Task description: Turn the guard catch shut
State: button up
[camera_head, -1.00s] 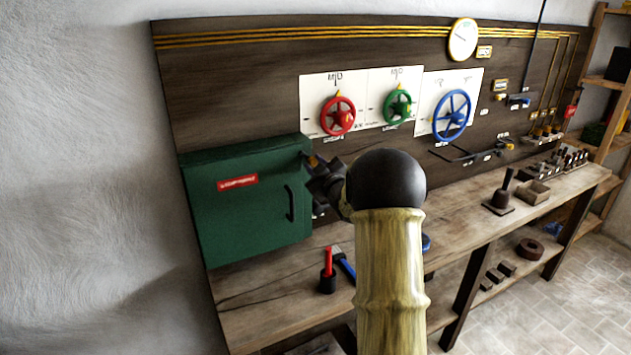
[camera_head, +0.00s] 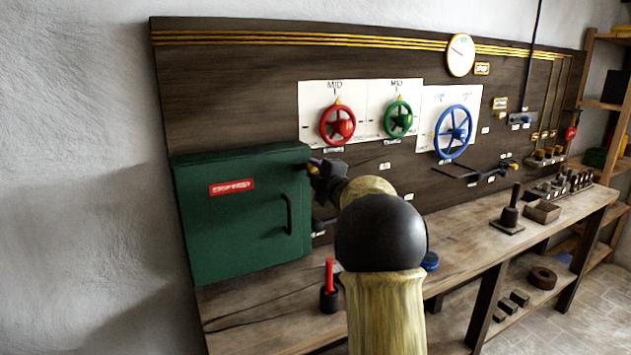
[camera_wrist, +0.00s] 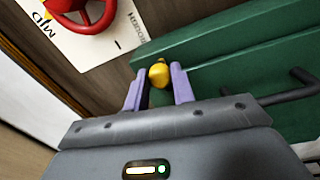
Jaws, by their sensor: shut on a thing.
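The guard catch shows as a small yellow knob (camera_wrist: 158,75) at the edge of the green guard box (camera_wrist: 235,60) in the wrist view. My gripper (camera_wrist: 157,88) has its two purple fingers on either side of the yellow knob and is shut on it. In the head view my gripper (camera_head: 318,167) is at the upper right corner of the green box (camera_head: 215,240), which is closed and has a dark handle (camera_head: 289,213). The catch is mostly hidden there by my gripper.
A red handwheel (camera_head: 337,125), a green handwheel (camera_head: 397,119) and a blue handwheel (camera_head: 453,131) are on the board to the right. My arm covers part of the bench.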

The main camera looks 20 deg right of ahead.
dwell(0.3)
jog(key=o, duration=1)
jog(key=shift+s, duration=0.1)
jog(key=s+b, duration=0.1)
jog(key=s, duration=1)
jog(key=s+f+b, duration=0.1)
jog(key=s, duration=0.5)
jog(key=shift+s+d+f+b, duration=0.1)
jog(key=shift+d+b, duration=0.2)
